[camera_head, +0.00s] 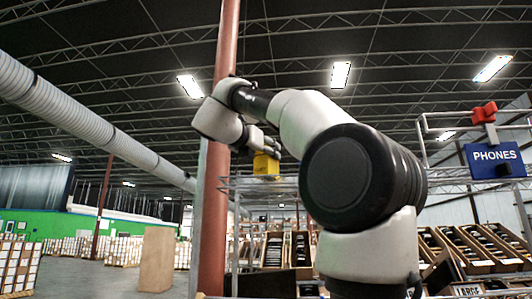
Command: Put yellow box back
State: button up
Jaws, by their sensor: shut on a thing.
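A small yellow box (266,164) shows in the head view, left of the middle, at the end of my arm. My gripper (268,152) is shut on it and holds it from above. The box looks roughly upright, with dark markings on its face. It is in front of or just above the left end of the wire rack's top shelf (240,183); I cannot tell whether it touches the shelf. The fingertips are small and partly hidden.
Tilted cartons (300,249) stand in the rack below, with more cartons (488,245) at the right. A red-brown column (214,200) rises just left of my gripper. A blue PHONES sign (494,160) and a red object (484,112) are at the right.

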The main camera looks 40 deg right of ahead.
jog(key=o, duration=1.1)
jog(key=v, duration=1.2)
jog(key=shift+s, duration=0.1)
